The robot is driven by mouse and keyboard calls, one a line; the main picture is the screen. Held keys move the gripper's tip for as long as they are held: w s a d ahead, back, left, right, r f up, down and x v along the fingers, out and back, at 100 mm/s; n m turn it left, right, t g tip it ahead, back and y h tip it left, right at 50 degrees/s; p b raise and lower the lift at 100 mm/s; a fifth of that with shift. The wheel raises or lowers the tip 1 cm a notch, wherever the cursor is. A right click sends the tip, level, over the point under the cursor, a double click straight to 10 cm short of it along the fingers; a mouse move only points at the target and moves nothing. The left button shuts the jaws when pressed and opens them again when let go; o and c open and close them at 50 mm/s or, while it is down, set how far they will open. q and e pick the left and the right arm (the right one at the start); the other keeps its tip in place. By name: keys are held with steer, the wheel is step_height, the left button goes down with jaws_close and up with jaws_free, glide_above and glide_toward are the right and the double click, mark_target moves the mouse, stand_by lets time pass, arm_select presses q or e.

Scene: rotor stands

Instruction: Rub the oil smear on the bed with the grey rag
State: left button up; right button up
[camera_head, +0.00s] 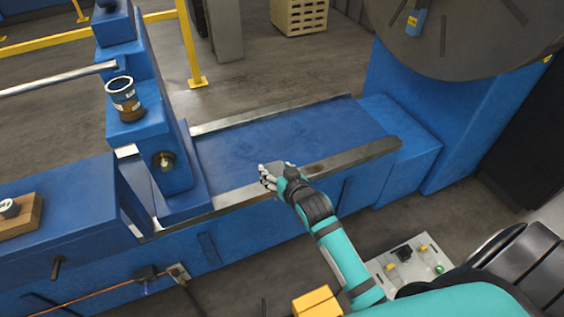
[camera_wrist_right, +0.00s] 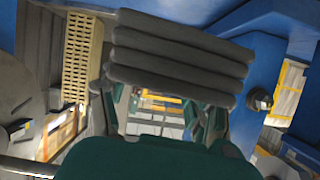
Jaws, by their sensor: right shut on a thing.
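The blue machine bed (camera_head: 290,137) lies in the middle of the head view, with a bare metal rail along each long edge. My right gripper (camera_head: 268,177) is over the near rail. It is shut on the grey rag (camera_wrist_right: 180,58), which shows as a thick, folded, ribbed bundle across the fingers in the right wrist view. In the head view the rag is mostly hidden by the hand. A darker brownish patch (camera_head: 318,168) shows on the near rail just right of the hand; it looks like the oil smear. I cannot tell whether the rag touches the rail. My left gripper is not in view.
A blue upright block (camera_head: 160,135) stands at the bed's left end, with a small cup-like container (camera_head: 123,92) on its ledge. A large grey disc (camera_head: 470,35) rises at the right. A control box (camera_head: 408,262) and a yellow box (camera_head: 317,302) are near the front.

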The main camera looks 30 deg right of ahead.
arm_select(q)
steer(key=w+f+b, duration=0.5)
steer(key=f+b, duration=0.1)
steer(key=b, duration=0.2)
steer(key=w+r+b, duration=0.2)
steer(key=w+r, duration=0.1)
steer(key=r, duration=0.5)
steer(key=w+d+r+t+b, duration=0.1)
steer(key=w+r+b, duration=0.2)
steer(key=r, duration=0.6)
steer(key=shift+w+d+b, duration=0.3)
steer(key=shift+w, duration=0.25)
arm_select(e)
steer(key=w+d+f+h, duration=0.1)
steer(key=w+d+f, duration=0.7)
steer(key=w+f, duration=0.3)
steer(key=shift+x, duration=1.05)
steer(key=shift+w+a+r, duration=0.1)
steer(key=shift+a+r, duration=0.05)
steer(key=shift+r, duration=0.05)
